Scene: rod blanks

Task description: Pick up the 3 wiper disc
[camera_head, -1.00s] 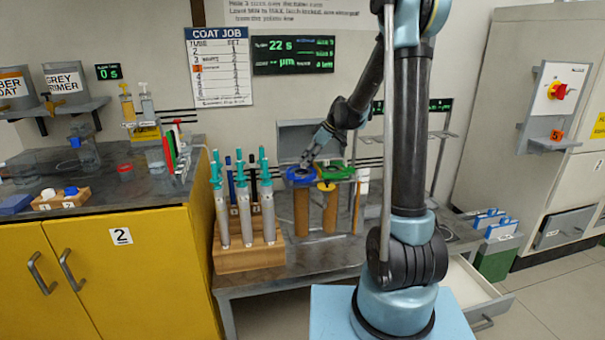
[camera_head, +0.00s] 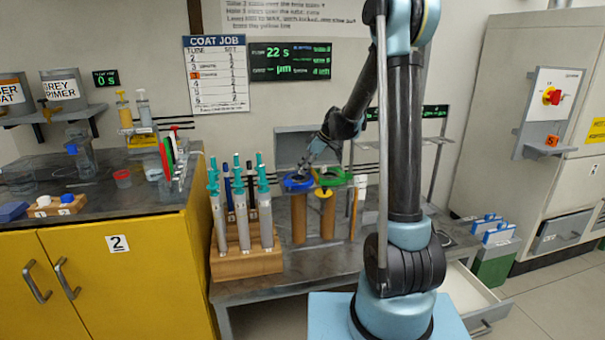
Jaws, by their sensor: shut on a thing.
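A blue disc-like ring (camera_head: 298,184) with a dark centre sits at the top of a brown upright tube (camera_head: 299,215) on the grey bench. My gripper (camera_head: 304,170) reaches down to it from the upper right, with its fingers shut at the ring. The fingertips are small, and their exact contact is hard to see. A green ring-like piece (camera_head: 331,176) is just right of the blue one. A yellow piece (camera_head: 325,194) tops a second brown tube (camera_head: 327,220). No number 3 is readable on any of these pieces.
A wooden rack (camera_head: 246,263) with several teal-topped syringe-like tools stands close on the left. Thin dark rods lie behind the rings. A white-and-orange upright piece (camera_head: 354,212) is close on the right. A yellow cabinet (camera_head: 110,280) stands farther left.

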